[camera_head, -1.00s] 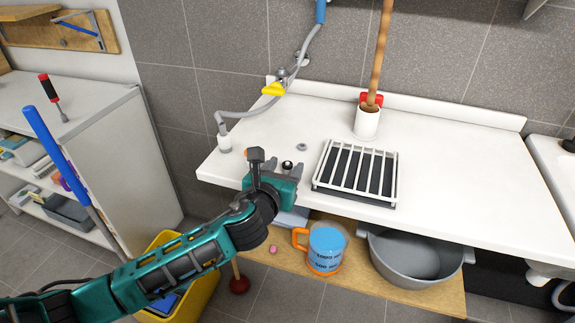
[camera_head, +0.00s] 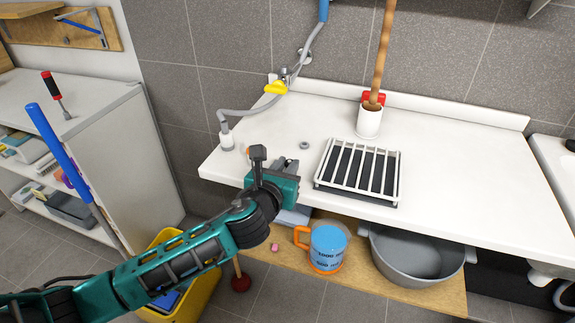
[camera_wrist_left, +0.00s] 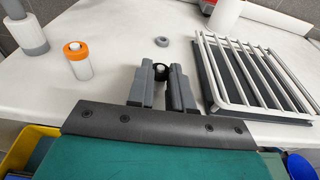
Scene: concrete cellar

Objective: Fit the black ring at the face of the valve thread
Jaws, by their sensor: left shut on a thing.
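My left gripper (camera_head: 288,164) is over the front part of the white counter, left of the rack. In the left wrist view its fingertips (camera_wrist_left: 161,72) are shut on the small black ring (camera_wrist_left: 161,69), held at their far ends. The ring is not clear in the head view. The valve (camera_head: 283,75) is on the tiled wall at the back left, with a yellow handle (camera_head: 276,88) and a grey hose. My gripper is well in front of it and apart from it. The thread's face is too small to make out. My right gripper is not in view.
A grey ring (camera_head: 305,145) lies flat on the counter (camera_head: 450,165) beyond my gripper. A white rack (camera_head: 358,172) stands to its right. An orange-and-white bottle (camera_wrist_left: 77,62) and the hose's white end piece (camera_head: 227,141) stand left. A white cup (camera_head: 368,122) holds a wooden handle.

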